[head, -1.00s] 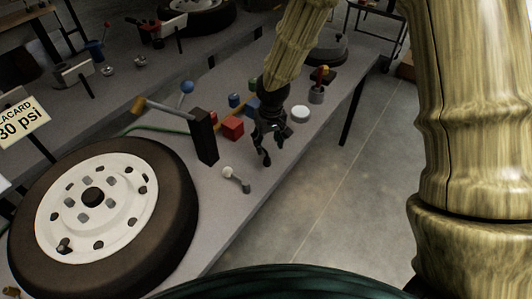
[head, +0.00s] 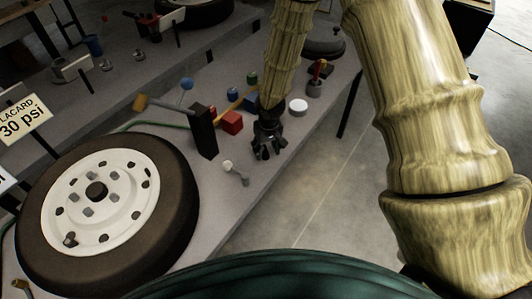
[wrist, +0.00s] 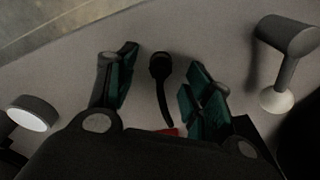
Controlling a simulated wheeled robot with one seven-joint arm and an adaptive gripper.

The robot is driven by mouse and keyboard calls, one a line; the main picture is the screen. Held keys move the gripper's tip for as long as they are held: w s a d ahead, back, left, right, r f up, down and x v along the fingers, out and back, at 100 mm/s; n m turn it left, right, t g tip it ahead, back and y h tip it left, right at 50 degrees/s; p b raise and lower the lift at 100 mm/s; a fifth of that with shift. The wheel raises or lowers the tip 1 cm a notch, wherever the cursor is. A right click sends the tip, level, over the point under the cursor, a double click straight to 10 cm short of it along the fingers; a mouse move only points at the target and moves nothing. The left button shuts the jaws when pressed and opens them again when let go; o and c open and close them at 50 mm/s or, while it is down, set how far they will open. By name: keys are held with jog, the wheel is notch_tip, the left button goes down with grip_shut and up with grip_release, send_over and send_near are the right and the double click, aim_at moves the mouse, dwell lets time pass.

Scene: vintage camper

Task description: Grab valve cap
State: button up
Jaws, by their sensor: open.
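A small black piece with a thin curved tail (wrist: 160,68), which may be the valve cap, lies on the grey bench top between my fingers in the wrist view. My gripper (wrist: 155,85) is open over it, with one dark green finger on each side and a gap to both. In the head view my gripper (head: 267,150) points down close above the bench near its front edge, and it hides the black piece. I cannot tell how high the fingertips are above the bench.
A wheel (head: 172,235) lies at left. A black post (head: 204,132) and red block (head: 232,122) stand left of my gripper. A white-ended grey piece (head: 236,171) sits in front; a white disc (head: 298,105) lies behind. The bench's front edge is close.

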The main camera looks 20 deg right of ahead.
jog(key=shift+w+f+p, duration=0.1)
jog(key=shift+f+p, duration=0.2)
jog(key=shift+f, duration=1.05)
grip_shut()
